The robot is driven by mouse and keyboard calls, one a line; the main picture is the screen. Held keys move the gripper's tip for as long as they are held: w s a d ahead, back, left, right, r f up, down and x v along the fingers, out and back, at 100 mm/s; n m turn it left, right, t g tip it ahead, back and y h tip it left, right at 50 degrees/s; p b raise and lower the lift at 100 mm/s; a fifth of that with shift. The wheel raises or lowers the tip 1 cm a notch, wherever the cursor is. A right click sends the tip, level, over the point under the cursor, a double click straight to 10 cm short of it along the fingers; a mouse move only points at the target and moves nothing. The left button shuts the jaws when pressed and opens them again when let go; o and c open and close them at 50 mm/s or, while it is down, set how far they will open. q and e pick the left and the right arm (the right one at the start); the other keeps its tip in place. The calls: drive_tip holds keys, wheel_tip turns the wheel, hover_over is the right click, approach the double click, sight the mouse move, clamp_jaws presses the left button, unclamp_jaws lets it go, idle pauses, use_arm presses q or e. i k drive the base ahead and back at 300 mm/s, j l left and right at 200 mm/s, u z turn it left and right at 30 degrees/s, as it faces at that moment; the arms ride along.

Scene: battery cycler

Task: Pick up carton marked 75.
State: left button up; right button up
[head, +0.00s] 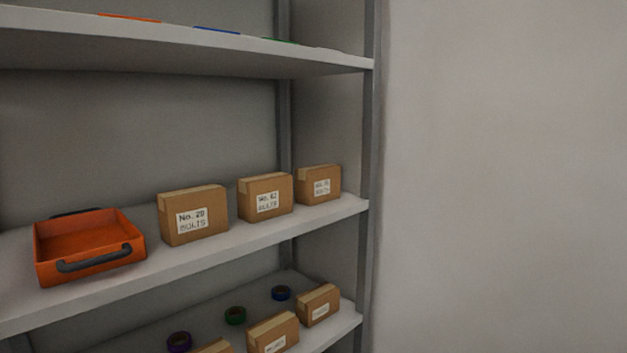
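Three brown cartons stand in a row on the middle shelf. The middle carton (265,196) has a label that looks like No. 42. The right carton (319,184) stands closest to the shelf's right post; its label is small and blurred, and its number may be 75 but I cannot read it surely. More cartons stand on the lower shelf, one at its right end (318,304) and one nearer (273,334); their labels are unreadable. Neither of my grippers is in view.
An orange tray (88,245) with dark handles sits left on the middle shelf.

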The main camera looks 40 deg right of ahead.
sight(315, 184)
drive_tip(key=i+l, duration=0.15)
drive_tip(key=l, duration=0.2)
drive_tip(key=i+l, duration=0.15)
drive_tip(key=l, duration=0.25)
drive_tip(key=i+l+u, duration=0.1)
drive_tip(key=l, duration=0.25)
